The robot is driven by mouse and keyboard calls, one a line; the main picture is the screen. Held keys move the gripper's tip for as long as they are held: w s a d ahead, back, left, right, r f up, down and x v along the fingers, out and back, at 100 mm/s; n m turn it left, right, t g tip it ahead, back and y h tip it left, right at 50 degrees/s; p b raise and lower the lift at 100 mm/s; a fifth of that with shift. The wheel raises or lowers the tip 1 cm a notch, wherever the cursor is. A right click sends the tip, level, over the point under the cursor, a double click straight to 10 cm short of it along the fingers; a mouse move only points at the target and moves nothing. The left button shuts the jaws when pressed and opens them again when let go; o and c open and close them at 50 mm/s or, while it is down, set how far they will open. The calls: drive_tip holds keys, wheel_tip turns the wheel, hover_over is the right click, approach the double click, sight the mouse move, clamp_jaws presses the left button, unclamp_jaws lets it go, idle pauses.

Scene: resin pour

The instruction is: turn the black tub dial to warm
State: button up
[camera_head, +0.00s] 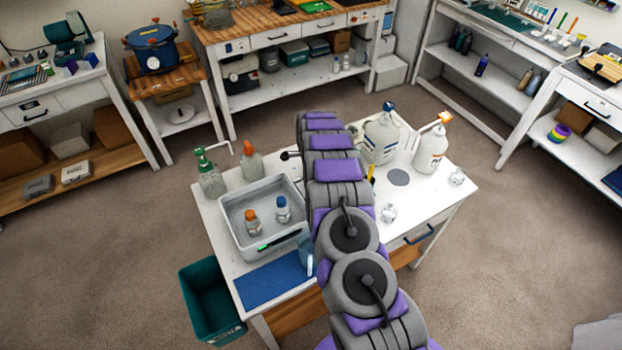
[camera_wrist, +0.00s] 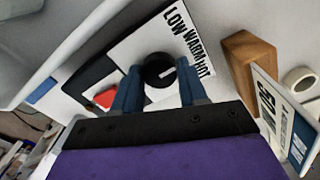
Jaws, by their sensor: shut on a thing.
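The black dial (camera_wrist: 157,67) is at the upper middle of the wrist view, on a white panel (camera_wrist: 140,45) printed LOW, WARM, HOT. A short white mark on the dial points to the right in the picture, roughly toward the HOT end; I cannot tell the exact setting. My gripper (camera_wrist: 160,84) has its two blue fingers shut on the dial, one on each side. In the head view my arm hides the gripper and the dial.
The wrist view shows a red part (camera_wrist: 105,97), a wooden block (camera_wrist: 247,62) and a printed sign (camera_wrist: 287,120) close by. In the head view, a grey tray (camera_head: 232,208) with two small bottles and large jugs (camera_head: 381,140) flank my arm on the white table.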

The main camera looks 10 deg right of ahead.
drive_tip(key=shift+w, duration=0.1)
drive_tip(key=o, duration=1)
drive_tip(key=shift+a, duration=0.1)
drive_tip(key=shift+o, duration=0.2)
wheel_tip(320, 180, up, 17)
drive_tip(key=p, duration=0.1)
drive_tip(key=shift+r, duration=0.15)
